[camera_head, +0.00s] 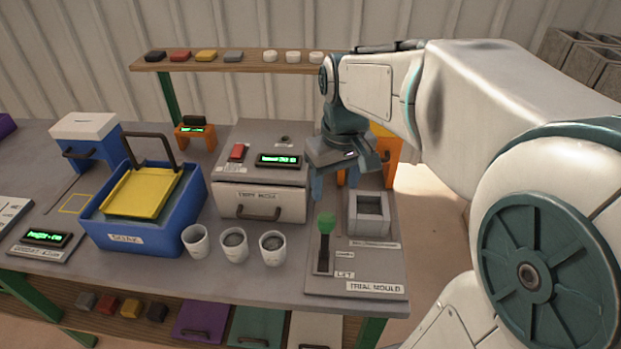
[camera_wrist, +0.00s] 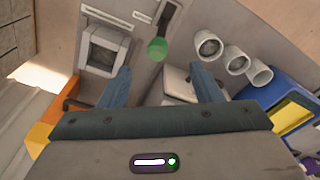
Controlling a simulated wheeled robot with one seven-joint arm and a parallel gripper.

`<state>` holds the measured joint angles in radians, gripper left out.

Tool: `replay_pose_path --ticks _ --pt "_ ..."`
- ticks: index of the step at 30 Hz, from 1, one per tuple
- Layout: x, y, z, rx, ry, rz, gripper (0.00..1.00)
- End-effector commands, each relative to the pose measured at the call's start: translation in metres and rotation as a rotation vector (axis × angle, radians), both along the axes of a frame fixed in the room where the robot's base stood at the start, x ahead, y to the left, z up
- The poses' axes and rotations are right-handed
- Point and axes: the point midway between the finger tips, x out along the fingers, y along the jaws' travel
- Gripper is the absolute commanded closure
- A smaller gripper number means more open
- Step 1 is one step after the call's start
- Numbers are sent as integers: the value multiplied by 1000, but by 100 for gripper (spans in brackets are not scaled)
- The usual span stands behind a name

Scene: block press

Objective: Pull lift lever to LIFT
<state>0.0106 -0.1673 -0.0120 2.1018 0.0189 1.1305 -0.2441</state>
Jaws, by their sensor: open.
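The lift lever (camera_head: 325,240) stands upright on the trial mould plate, with a green ball knob on a dark stem in a dark slot. Its knob also shows in the wrist view (camera_wrist: 157,48). A LIFT label (camera_head: 344,275) sits at the near end of the slot, with another small label a little farther back. The grey square mould (camera_head: 370,213) is to the right of the lever. My gripper (camera_head: 338,190) is open and empty, pointing down, above and behind the lever. In the wrist view, my gripper's fingers (camera_wrist: 160,85) are spread, with the knob beyond the gap between them, apart from both.
Several cups (camera_head: 234,245) stand left of the lever. A white press box (camera_head: 261,195) is behind them, and a blue soak tub (camera_head: 140,232) is farther left. An orange block-like object (camera_head: 384,150) is behind the mould. A shelf (camera_head: 230,63) with colored blocks spans the back.

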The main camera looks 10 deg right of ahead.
Motion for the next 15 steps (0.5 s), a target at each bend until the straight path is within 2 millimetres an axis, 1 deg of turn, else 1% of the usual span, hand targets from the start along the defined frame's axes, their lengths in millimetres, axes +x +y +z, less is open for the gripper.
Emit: replay_pose_path --ticks 1,3,6,11,15 --pt "12 -1 -4 1 23 19 41" --pt "24 -2 -5 2 47 43 41" --pt "35 -2 -6 4 69 70 41" --pt "42 -2 -10 5 85 87 41" --pt "42 0 -27 5 89 89 41"
